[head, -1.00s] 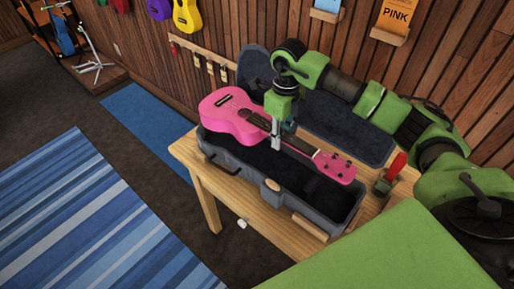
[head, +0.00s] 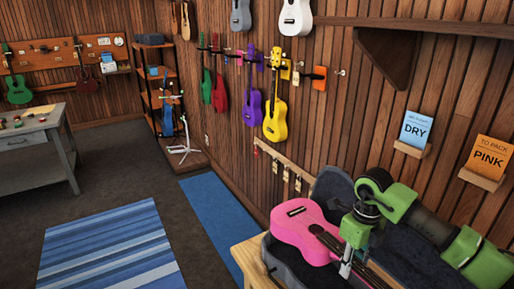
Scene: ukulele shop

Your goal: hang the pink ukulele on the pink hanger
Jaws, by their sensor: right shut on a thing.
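The pink ukulele (head: 303,232) is at the lower right, its body over the open grey case. My right gripper (head: 345,268) points down and is shut on it near the neck. Its neck is partly hidden by the gripper and its head is cut off by the picture's bottom edge. Small wall hangers line the wooden wall above. A small pinkish piece (head: 228,51) shows between the red and purple ukuleles, but it is too small to tell if it is the pink hanger. My left gripper is not in view.
A yellow ukulele (head: 275,118), a purple one (head: 252,107) and a red one (head: 221,93) hang on the wall. A corner shelf (head: 390,55) juts out at upper right. The blue rug (head: 105,250) lies clear.

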